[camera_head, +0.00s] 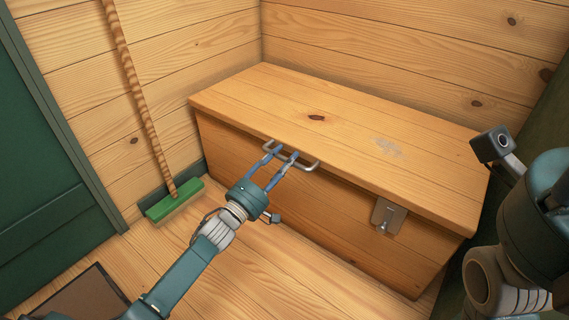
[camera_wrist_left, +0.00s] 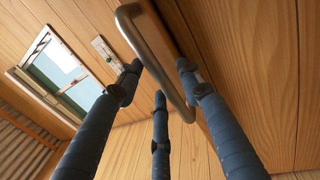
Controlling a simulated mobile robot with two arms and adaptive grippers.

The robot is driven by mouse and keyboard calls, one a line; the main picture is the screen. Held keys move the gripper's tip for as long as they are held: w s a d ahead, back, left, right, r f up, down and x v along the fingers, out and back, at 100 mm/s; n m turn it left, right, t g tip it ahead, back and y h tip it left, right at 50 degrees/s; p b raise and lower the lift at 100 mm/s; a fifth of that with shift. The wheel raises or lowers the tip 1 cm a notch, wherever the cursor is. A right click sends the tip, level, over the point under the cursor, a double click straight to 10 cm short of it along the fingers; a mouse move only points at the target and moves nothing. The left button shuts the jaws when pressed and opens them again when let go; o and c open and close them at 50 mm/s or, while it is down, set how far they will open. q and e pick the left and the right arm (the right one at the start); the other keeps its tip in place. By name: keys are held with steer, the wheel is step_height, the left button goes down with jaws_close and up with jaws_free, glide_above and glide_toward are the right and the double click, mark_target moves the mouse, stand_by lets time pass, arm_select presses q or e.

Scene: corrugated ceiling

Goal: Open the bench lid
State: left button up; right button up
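The wooden bench (camera_head: 330,215) stands in the corner with its lid (camera_head: 345,115) flat and closed. A grey metal handle (camera_head: 304,165) is on the lid's front edge, left of the middle. My left gripper (camera_head: 282,153) is at the handle, its blue fingers reaching over it. In the left wrist view the handle (camera_wrist_left: 152,52) runs between the spread fingers (camera_wrist_left: 160,85). The fingers look apart, with no clear grip on the bar. Part of my right arm shows at the right edge, but its fingers do not.
A metal latch (camera_head: 387,215) is on the bench front, right of the handle. A broom with a green head (camera_head: 173,200) leans on the wall left of the bench. A green door (camera_head: 40,190) is at far left. Wooden walls close in behind the bench.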

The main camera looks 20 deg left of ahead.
arm_select(q)
steer(key=shift+w+d, duration=0.1)
steer(key=shift+w, duration=0.2)
jaws_close()
steer(key=shift+r, duration=0.15)
